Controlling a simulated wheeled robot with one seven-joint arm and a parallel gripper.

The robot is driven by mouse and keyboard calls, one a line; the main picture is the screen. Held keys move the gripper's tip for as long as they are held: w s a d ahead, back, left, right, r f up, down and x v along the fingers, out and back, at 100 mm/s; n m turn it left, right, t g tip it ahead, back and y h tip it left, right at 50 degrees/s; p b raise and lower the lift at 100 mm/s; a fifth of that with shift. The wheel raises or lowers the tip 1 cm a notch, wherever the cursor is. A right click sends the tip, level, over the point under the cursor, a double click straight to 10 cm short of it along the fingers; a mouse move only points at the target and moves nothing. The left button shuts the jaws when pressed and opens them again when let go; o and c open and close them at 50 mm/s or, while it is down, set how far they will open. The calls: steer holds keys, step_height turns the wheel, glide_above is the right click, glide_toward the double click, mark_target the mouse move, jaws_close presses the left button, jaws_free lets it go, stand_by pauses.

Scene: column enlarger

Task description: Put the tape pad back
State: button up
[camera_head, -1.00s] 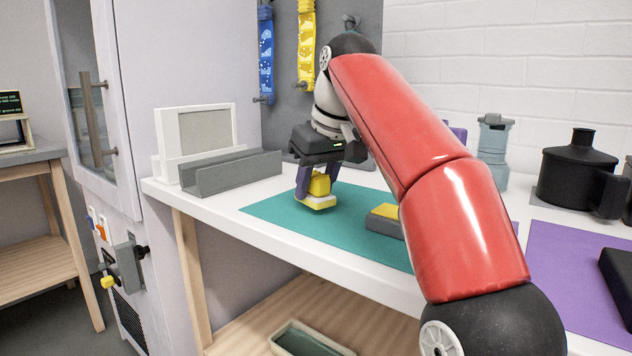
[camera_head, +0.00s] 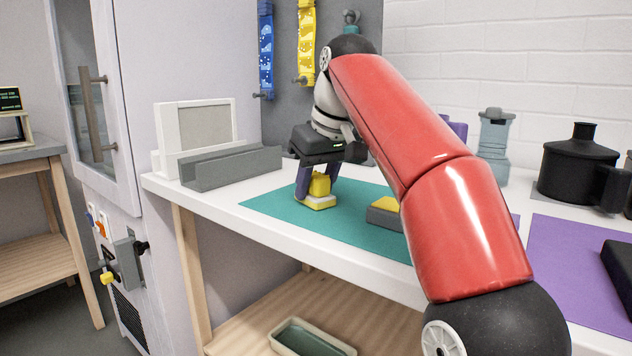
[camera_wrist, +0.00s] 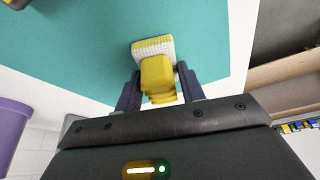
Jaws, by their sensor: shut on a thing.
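The tape pad, as I take it, is a yellow block (camera_head: 320,186) on a wider yellow and white base. It also shows in the wrist view (camera_wrist: 157,75), where the base has a white gridded face. My gripper (camera_head: 317,184) is shut on the yellow block, with one dark finger on each side. The pad is upright over the left part of the teal mat (camera_head: 275,207); I cannot tell whether it touches the mat. A grey block with a yellow top (camera_head: 384,214) sits on the mat to the right, partly hidden by my red arm.
A grey channel-shaped holder (camera_head: 232,170) and a white framed panel (camera_head: 195,128) stand at the table's left end. A purple mat (camera_head: 575,265), a black canister (camera_head: 580,170) and a grey-blue bottle (camera_head: 495,145) are at the right. Blue and yellow strips hang behind.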

steer(key=o, duration=1.3)
steer(key=shift+r, duration=0.1)
steer(key=shift+p+v, duration=2.15)
steer(key=shift+v, duration=0.4)
steer(key=shift+p+v, duration=0.45)
steer(key=shift+v, duration=0.85)
